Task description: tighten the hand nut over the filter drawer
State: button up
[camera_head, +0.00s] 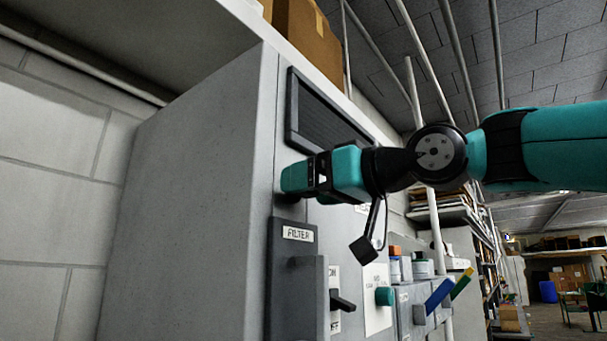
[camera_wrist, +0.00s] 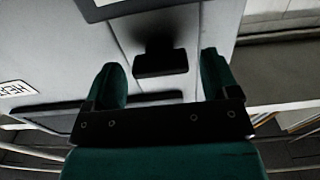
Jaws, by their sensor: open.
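The filter drawer (camera_head: 292,270) is a dark grey panel with a FILTER label and an upright handle, low on the cabinet front in the head view. My gripper (camera_head: 296,178) is at the cabinet front just above it, fingers pointing at the panel. In the wrist view a dark block-shaped piece, seemingly the hand nut (camera_wrist: 160,63), stands out from the panel between my two open fingers, with gaps on both sides. In the head view my gripper hides most of it; only a dark bit shows under the finger.
A dark louvred vent (camera_head: 318,118) is above my gripper. To the right are a black lever (camera_head: 343,301), a teal knob (camera_head: 384,297) and a box with blue and green handles (camera_head: 432,300). A cardboard box (camera_head: 308,40) sits on top. The cabinet's left side (camera_head: 185,200) is bare.

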jog(key=shift+w+a, duration=0.45)
jog(key=shift+a, duration=0.15)
jog(key=c, duration=0.9)
jog(key=shift+a, duration=0.1)
